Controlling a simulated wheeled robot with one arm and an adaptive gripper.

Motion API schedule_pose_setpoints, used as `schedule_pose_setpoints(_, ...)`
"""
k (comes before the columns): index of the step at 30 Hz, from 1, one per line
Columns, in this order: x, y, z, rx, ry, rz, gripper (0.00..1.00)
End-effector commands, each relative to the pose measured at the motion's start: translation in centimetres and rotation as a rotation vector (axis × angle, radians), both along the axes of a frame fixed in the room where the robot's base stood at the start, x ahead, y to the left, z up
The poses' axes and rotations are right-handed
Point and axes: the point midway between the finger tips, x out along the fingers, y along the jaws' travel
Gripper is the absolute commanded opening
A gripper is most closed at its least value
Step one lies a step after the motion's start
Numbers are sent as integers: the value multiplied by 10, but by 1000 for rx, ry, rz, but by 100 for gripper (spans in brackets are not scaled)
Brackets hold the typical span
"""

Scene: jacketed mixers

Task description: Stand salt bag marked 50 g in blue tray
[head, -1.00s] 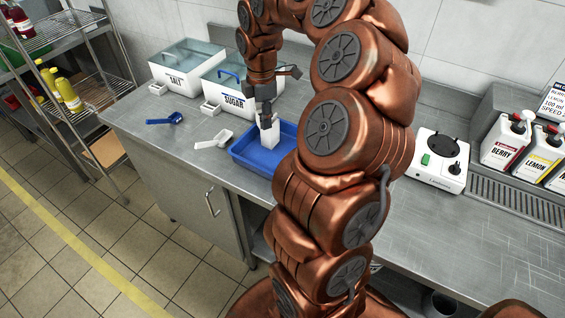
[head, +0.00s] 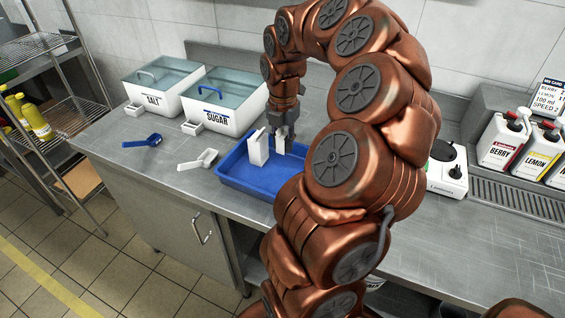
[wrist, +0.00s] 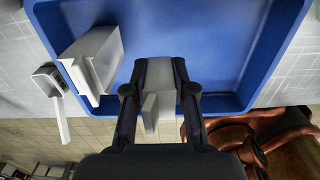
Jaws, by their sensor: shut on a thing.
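The blue tray (head: 235,172) lies on the steel counter; its blue floor and rim also show in the wrist view (wrist: 228,55). A white bag (head: 258,148) stands upright in its left part, also seen in the wrist view (wrist: 94,62). My gripper (head: 281,133) points down over the tray, right of that bag. In the wrist view its fingers (wrist: 162,82) are shut on a second, narrow white bag (wrist: 157,108). I cannot tell whether the held bag touches the tray floor. No weight mark is readable on either bag.
Bins marked SALT (head: 152,99) and SUGAR (head: 216,118) stand behind left. A blue scoop (head: 150,140) and a white scoop (head: 199,160) lie left of the tray. A white mixer base (head: 447,178) and syrup bottles (head: 503,140) are at right.

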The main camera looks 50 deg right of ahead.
Motion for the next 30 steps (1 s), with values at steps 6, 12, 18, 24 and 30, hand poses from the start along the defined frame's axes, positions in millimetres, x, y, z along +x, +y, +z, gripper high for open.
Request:
schedule_pose_setpoints(6,-1,0,-27,1,1,-4,0)
schedule_pose_setpoints(12,-2,-2,-46,1,1,-7,0)
schedule_pose_setpoints(18,-2,-1,-68,1,2,-6,0)
schedule_pose_setpoints(24,-1,-1,-68,-1,-1,-6,0)
schedule_pose_setpoints(30,-1,-1,-71,-1,-1,-6,27)
